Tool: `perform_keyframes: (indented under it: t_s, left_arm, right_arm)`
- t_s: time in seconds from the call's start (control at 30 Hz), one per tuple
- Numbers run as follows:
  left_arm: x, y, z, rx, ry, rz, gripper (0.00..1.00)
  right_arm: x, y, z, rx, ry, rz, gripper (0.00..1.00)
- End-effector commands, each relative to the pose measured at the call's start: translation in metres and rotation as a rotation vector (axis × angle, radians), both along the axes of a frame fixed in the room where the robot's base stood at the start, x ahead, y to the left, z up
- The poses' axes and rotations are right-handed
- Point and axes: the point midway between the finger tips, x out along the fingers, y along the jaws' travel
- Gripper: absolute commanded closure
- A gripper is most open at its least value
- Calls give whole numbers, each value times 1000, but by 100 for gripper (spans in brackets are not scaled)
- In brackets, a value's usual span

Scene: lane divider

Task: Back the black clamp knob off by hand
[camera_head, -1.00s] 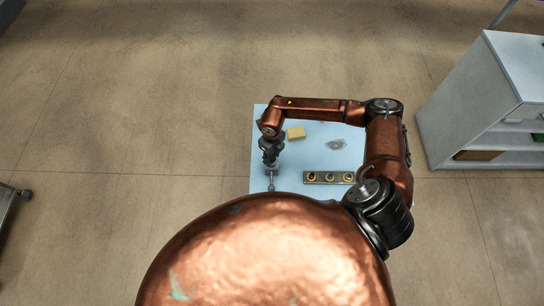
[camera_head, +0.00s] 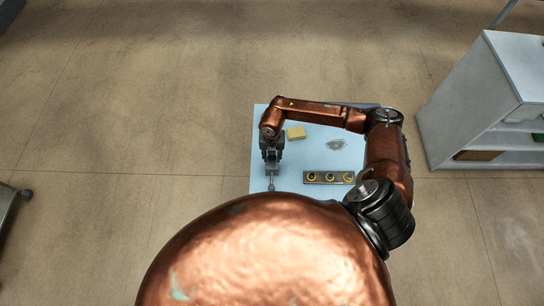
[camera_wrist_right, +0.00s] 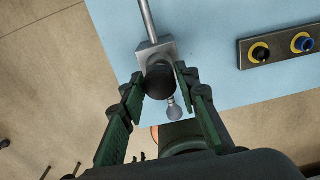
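The black clamp knob (camera_wrist_right: 159,84) is a dark round end on a grey metal clamp block (camera_wrist_right: 153,50) in the right wrist view. A thin metal rod (camera_wrist_right: 147,20) runs from the block. My right gripper (camera_wrist_right: 161,82) has a green finger on each side of the knob, and both fingertips appear to touch it. In the head view my right gripper (camera_head: 271,165) points down over the table's left part, above the small grey clamp (camera_head: 271,187); the knob is hidden there. A grey ball-ended piece (camera_wrist_right: 174,110) shows beside the knob. My left gripper is not in view.
The pale blue table (camera_head: 300,160) also holds a yellow block (camera_head: 296,132), a clear grey item (camera_head: 336,144) and a dark strip with yellow-ringed sockets (camera_head: 318,182). My copper arm arches over its far edge. Grey shelving (camera_head: 470,100) stands right.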

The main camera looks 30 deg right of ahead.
Motion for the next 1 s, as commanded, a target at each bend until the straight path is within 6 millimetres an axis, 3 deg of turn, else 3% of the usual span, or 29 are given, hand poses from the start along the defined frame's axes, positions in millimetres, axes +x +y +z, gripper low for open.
perform_keyframes:
  t_s: [0.2, 0.33, 0.53, 0.57, 0.6, 0.83, 1.0]
  left_arm:
    - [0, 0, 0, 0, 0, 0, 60]
    - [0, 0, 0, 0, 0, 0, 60]
    - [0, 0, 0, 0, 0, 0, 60]
    - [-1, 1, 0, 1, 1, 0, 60]
    - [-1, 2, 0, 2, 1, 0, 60]
    - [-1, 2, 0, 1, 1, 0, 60]
    - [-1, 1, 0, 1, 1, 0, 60]
  right_arm:
    - [0, 0, 0, 0, 0, 1, 88]
    - [0, 0, 0, -1, -1, 35, 88]
    - [1, -1, 1, -2, -1, 309, 88]
    - [0, -1, 1, -1, 0, 315, 73]
    - [0, -1, 0, 0, 0, 310, 70]
    - [0, 0, 0, 0, 0, 306, 54]
    - [0, 0, 0, 0, 0, 306, 54]
